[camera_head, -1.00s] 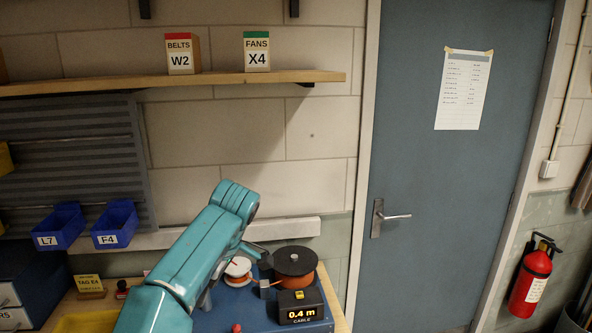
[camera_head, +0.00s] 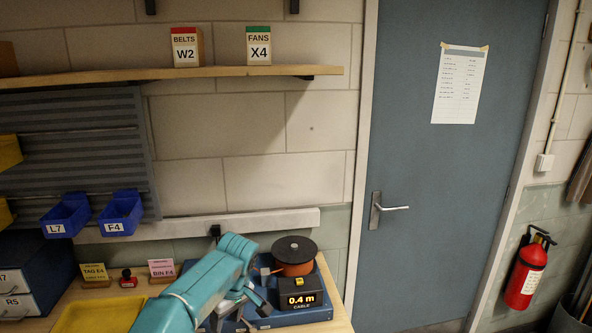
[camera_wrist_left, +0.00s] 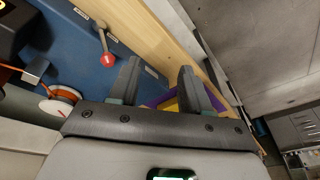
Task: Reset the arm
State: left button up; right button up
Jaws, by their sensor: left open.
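My left arm comes in from the bottom left in the head view, its left gripper (camera_head: 246,310) low at the front of a blue cable unit (camera_head: 318,316). In the wrist view the left gripper (camera_wrist_left: 158,70) has its two dark fingers apart, with nothing between them. A metal lever with a red knob (camera_wrist_left: 108,60) stands on the unit's blue top, to the left of the fingers and apart from them. The unit's display (camera_head: 298,301) reads 0.4 m. An orange cable reel (camera_head: 294,256) with a black top sits behind it. My right gripper is not in view.
A yellow tray (camera_head: 84,320) lies at the bench's left front. Tag cards (camera_head: 95,273) and a red stamp (camera_head: 127,277) stand behind it. Blue bins (camera_head: 121,214) hang above. A white spool (camera_wrist_left: 58,106) with orange cable shows in the wrist view.

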pick_arm(q)
jog(key=s+d+f+m+h+b, duration=0.15)
jog(key=s+f, duration=0.25)
jog(key=f, duration=0.4)
jog(key=s+d+f+m+g+h, duration=0.1)
jog(key=s+f+m+h, duration=0.15)
jog(key=s+f, duration=0.45)
jog(key=s+d+f+m+h+b, duration=0.1)
jog(key=s+d+f+m, duration=0.1)
jog(key=f, duration=0.8)
jog(key=s+f+m+h, duration=0.1)
jog(key=s+f, duration=0.2)
jog(key=s, duration=0.7)
jog(key=s+f+b, duration=0.1)
jog(key=s+f, duration=0.2)
jog(key=s, duration=0.8)
jog(key=shift+s+a+f+m+h, duration=0.15)
jog(key=shift+s+a+m+h, duration=0.15)
jog(key=shift+a+m+h, duration=0.1)
jog(key=shift+w, duration=0.1)
